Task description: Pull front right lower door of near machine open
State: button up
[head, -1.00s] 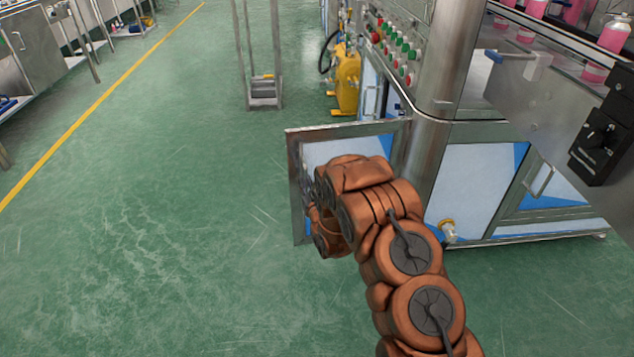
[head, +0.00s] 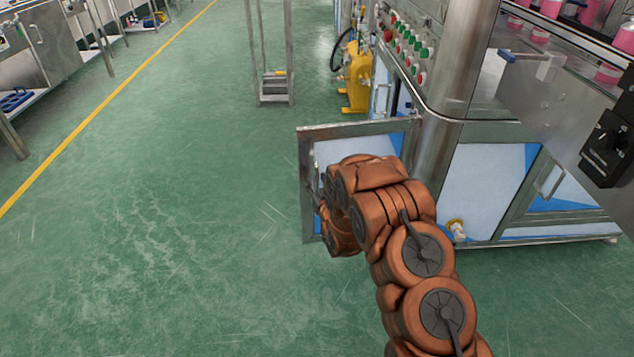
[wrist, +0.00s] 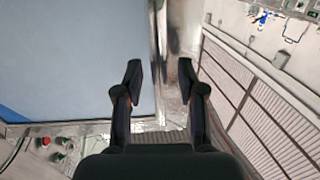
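The lower door (head: 309,185) of the near machine stands swung out from the front, a pale blue panel in a metal frame projecting left into the aisle. My arm covers much of it in the head view. My gripper (wrist: 160,68) shows in the wrist view with its two dark fingers apart. The door's blue panel (wrist: 60,55) fills the left of that view, and its metal edge runs upright behind the gap between the fingers. I cannot tell whether either finger touches the door. In the head view the gripper is mostly hidden behind the arm.
The near machine (head: 490,185) has another closed door with a handle (head: 548,181) on the right and a button panel (head: 405,45) above. A yellow unit (head: 358,78) and a metal stand (head: 273,85) are farther back. The green floor (head: 170,230) left of the door is clear.

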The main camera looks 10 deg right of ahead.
jog(key=s+d, duration=0.1)
jog(key=s, duration=1.1)
dwell(0.7)
jog(key=s+d+r+g+h+p, duration=0.1)
jog(key=s+r+g+p, duration=0.15)
jog(key=r+p, duration=0.35)
jog(key=s+d+r+m+g+p, duration=0.1)
jog(key=s+r+g+p, duration=0.15)
jog(key=r, duration=0.45)
jog(key=s+d+r+g+h+p, duration=0.1)
jog(key=s+d+r+g+p, duration=0.1)
jog(key=r+g+p, duration=0.4)
jog(key=s+r+g+p, duration=0.3)
jog(key=s+r, duration=0.6)
jog(key=s, duration=0.4)
jog(key=s+a+r+g+p, duration=0.1)
jog(key=s+r+g+p, duration=0.2)
jog(key=s+r+p, duration=0.3)
jog(key=s+r+g+p, duration=0.2)
jog(key=s+r+p, duration=0.3)
jog(key=s+r, duration=0.9)
jog(key=s, duration=0.6)
jog(key=shift+s+a+r+g, duration=0.2)
jog(key=shift+g, duration=0.2)
